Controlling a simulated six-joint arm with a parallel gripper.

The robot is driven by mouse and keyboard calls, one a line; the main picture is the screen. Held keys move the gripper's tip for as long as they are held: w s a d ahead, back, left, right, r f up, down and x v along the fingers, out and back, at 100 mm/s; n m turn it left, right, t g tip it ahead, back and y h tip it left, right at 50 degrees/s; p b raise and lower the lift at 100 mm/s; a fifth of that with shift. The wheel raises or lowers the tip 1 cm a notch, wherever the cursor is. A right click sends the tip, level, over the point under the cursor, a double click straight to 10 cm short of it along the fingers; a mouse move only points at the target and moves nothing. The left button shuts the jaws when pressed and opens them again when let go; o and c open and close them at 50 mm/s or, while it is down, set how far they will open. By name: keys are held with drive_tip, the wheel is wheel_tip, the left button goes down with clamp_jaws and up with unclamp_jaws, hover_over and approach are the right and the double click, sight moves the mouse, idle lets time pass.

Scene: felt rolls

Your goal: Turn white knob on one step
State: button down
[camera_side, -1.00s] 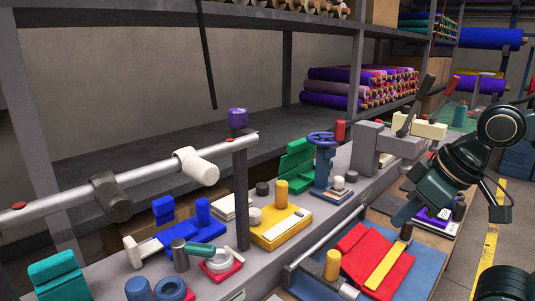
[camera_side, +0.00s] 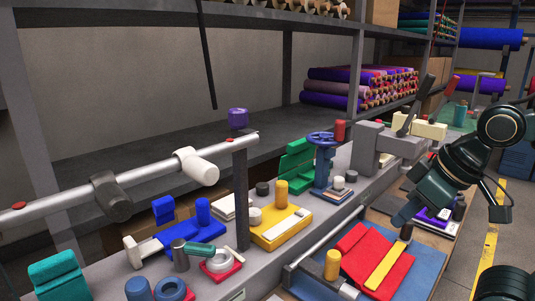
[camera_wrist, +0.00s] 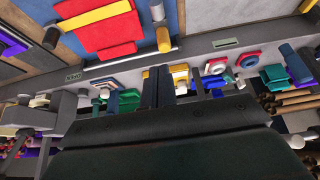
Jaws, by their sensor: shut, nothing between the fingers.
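A small white knob (camera_side: 255,215) sits on the left end of a yellow block (camera_side: 282,232) on the grey bench in the side view. A yellow cylinder (camera_side: 281,191) stands beside it on the block. A larger white cylinder (camera_side: 198,167) is on the metal rail at left, so I cannot tell for certain which one the task names. My gripper (camera_side: 402,216) is shut and empty, above the right side of the bench, well apart from both. In the wrist view my gripper's fingers (camera_wrist: 157,88) are together, and they hide part of the bench.
A grey upright post (camera_side: 241,190) stands just left of the yellow block. A blue stand with a handwheel (camera_side: 323,160) is behind it. Red felt (camera_side: 372,258) lies on a blue mat in front, beside a metal bar (camera_side: 330,238). Shelves stand behind.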

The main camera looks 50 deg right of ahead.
drive_tip(key=c, duration=2.1)
unclamp_jaws()
drive_tip(key=o, duration=0.7)
drive_tip(key=shift+w+r, duration=0.1)
drive_tip(key=shift+w, duration=0.05)
drive_tip(key=o, duration=0.4)
drive_tip(key=shift+w+a+r, duration=0.1)
drive_tip(key=shift+w+r, duration=0.05)
drive_tip(key=shift+w, duration=0.1)
drive_tip(key=shift+c, duration=0.2)
drive_tip(key=shift+o, duration=0.5)
drive_tip(key=w+a+r+n+g+y, duration=0.1)
drive_tip(key=w+r+n, duration=0.2)
drive_tip(key=w, duration=1)
drive_tip(key=shift+a+r+n, duration=0.2)
drive_tip(key=shift+r+n, duration=0.1)
drive_tip(key=shift+n, duration=0.3)
drive_tip(key=n+g+y, duration=0.1)
drive_tip(key=n+y, duration=0.1)
drive_tip(key=n, duration=0.3)
hover_over(256, 211)
drive_tip(key=s+d, duration=0.4)
drive_tip(key=f, duration=0.4)
drive_tip(key=shift+w+a, duration=0.1)
drive_tip(key=shift+w, duration=0.1)
drive_tip(key=shift+f, duration=0.1)
drive_tip(key=x, duration=1.3)
drive_tip(key=shift+s+a+f, duration=0.15)
drive_tip(key=shift+a+f, duration=0.1)
drive_tip(key=shift+f, duration=0.15)
